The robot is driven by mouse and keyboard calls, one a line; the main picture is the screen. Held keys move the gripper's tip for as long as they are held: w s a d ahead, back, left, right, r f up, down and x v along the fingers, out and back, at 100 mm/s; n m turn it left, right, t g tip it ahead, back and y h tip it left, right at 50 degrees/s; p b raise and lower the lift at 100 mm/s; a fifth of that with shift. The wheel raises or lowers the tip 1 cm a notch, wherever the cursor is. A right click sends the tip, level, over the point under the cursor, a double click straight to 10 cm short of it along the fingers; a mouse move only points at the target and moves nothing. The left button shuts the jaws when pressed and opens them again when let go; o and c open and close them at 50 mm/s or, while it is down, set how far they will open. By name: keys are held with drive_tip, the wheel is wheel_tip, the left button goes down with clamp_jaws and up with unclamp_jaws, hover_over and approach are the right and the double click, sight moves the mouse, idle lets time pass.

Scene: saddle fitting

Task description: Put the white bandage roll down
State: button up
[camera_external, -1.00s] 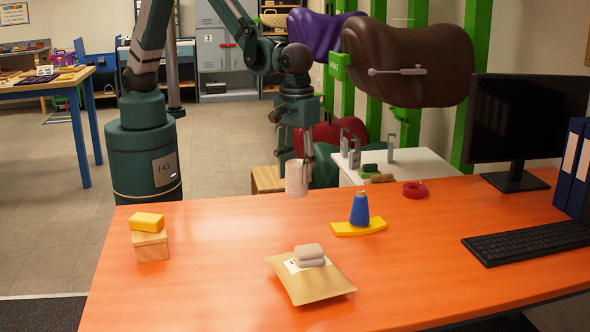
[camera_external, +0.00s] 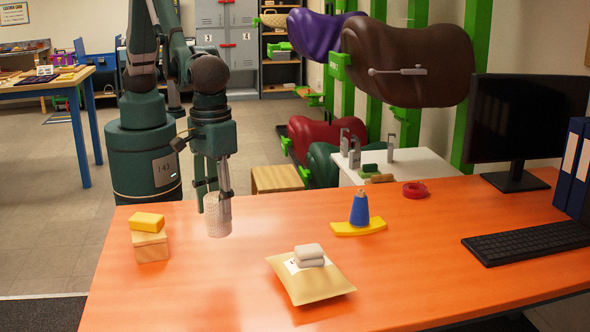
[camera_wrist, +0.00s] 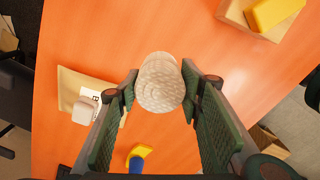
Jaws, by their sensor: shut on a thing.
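The white bandage roll (camera_external: 217,216) is upright in my gripper (camera_external: 214,198), over the left part of the orange table (camera_external: 180,290). In the wrist view the bandage roll (camera_wrist: 160,83) sits between the two green finger pads of my gripper (camera_wrist: 160,88), which is shut on it. The roll's lower end is close to the tabletop. I cannot tell for sure whether it touches.
A wooden block (camera_external: 150,246) with a yellow block (camera_external: 147,221) on top stands left of the roll. Bare tabletop surrounds the roll.

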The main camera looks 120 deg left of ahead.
drive_tip(key=d, duration=0.1)
drive_tip(key=s+d, duration=0.1)
drive_tip(key=d, duration=0.3)
drive_tip(key=shift+s, duration=0.4)
wheel_tip(320, 180, down, 6)
drive_tip(key=shift+b, duration=0.4)
drive_tip(key=shift+f, duration=0.2)
drive_tip(key=shift+f, duration=1.8)
drive_tip(key=shift+f+b, duration=0.1)
drive_tip(key=shift+b, duration=0.25)
drive_tip(key=o, duration=0.5)
drive_tip(key=shift+c, duration=0.2)
drive_tip(key=o, duration=0.4)
drive_tip(key=shift+o, duration=0.2)
